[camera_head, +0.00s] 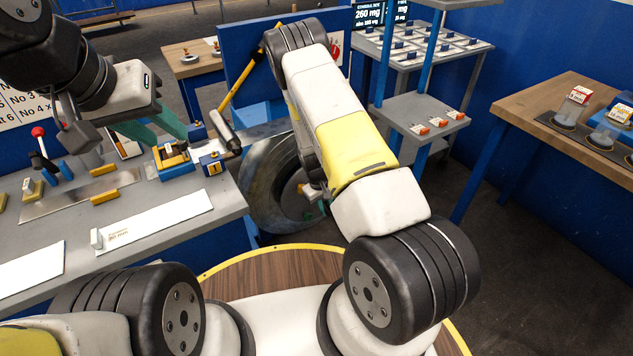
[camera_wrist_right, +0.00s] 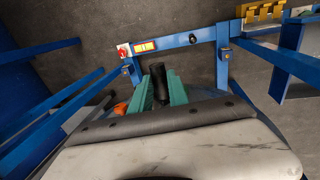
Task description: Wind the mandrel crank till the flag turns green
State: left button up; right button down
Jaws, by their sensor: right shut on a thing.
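A large grey metal disc (camera_head: 262,188) stands on edge beyond the bench, partly hidden behind my right arm. In the right wrist view, my right gripper (camera_wrist_right: 161,88) has its green fingers on either side of a black handle (camera_wrist_right: 159,76), which looks like the crank grip, and is shut on it. My right fingers are mostly hidden by the arm in the head view. My left gripper (camera_head: 172,140) is above the left bench, its green fingers apart, close to a yellow and blue block (camera_head: 172,160). I cannot pick out a flag for certain, nor its colour.
The grey bench (camera_head: 60,220) on the left carries yellow blocks, a white strip (camera_head: 155,222) and a red-knobbed lever (camera_head: 38,132). A yellow bar (camera_head: 240,75) slants behind it. A blue-legged shelf stand (camera_head: 424,115) and a wooden table (camera_head: 560,105) are on the right, with open floor between.

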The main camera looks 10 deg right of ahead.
jog(key=shift+d, duration=0.15)
dwell(0.7)
jog(key=shift+w+d+r+g+y, duration=0.2)
jog(key=shift+d+r+g+y, duration=0.15)
jog(key=shift+d+y, duration=0.4)
jog(key=shift+w+d+r+g+y, duration=0.25)
jog(key=shift+d+y, duration=0.3)
jog(key=shift+y, duration=0.45)
jog(key=shift+w+d+r+g+y, duration=0.25)
jog(key=shift+d+g+y, duration=0.15)
jog(key=shift+d+y, duration=0.35)
jog(key=c, duration=1.3)
grip_release()
jog(key=shift+a, duration=0.1)
jog(key=shift+r, duration=0.15)
jog(key=v, duration=0.7)
jog(key=shift+r, duration=0.25)
